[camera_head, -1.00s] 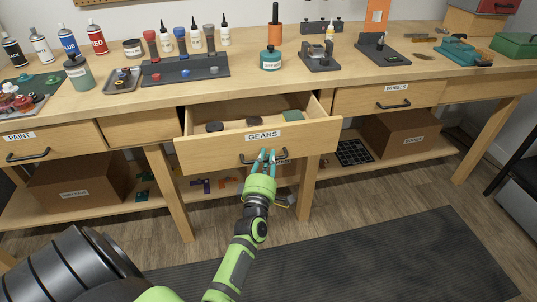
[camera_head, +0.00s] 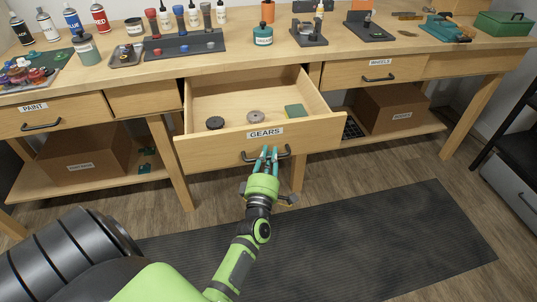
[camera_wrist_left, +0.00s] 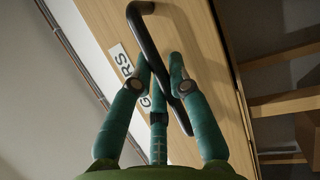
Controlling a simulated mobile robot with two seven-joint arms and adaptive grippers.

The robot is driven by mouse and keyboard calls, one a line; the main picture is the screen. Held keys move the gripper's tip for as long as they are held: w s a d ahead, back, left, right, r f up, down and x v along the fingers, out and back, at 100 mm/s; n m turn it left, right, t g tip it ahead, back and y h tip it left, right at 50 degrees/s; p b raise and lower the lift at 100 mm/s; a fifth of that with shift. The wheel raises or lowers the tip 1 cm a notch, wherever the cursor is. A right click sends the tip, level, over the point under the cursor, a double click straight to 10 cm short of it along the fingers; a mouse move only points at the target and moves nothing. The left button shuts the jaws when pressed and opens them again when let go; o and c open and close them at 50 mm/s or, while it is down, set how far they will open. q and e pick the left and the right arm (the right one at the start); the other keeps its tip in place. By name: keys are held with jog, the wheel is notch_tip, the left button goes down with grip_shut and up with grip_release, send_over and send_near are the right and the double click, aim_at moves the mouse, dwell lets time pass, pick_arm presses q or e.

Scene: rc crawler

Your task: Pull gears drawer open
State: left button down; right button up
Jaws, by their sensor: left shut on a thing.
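The gears drawer (camera_head: 225,146) stands pulled out from the bench, with a GEARS label (camera_head: 265,133) on its front. Inside it lie a dark round gear (camera_head: 215,123), a grey round gear (camera_head: 256,116) and a green block-like piece (camera_head: 294,111). My left gripper (camera_head: 267,156) is at the black handle (camera_head: 284,153) on the drawer front, its teal fingers shut on it. In the left wrist view the fingers (camera_wrist_left: 160,75) sit around the handle bar (camera_wrist_left: 147,42), and the label is partly hidden behind a finger. My right gripper is not in view.
The bench top (camera_head: 120,88) carries bottles, tool stands and a green box (camera_head: 503,23). A paint drawer (camera_head: 55,115) and a wheels drawer (camera_head: 375,70) are shut on either side. A dark mat (camera_head: 370,235) covers the floor in front, which is clear.

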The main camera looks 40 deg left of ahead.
pick_arm(q)
jog(key=c, duration=1.1)
grip_release()
jog(key=shift+w, duration=0.1)
jog(key=shift+c, duration=0.2)
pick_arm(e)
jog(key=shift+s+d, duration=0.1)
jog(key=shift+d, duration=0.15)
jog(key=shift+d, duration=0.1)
pick_arm(q)
jog(key=v, duration=1.2)
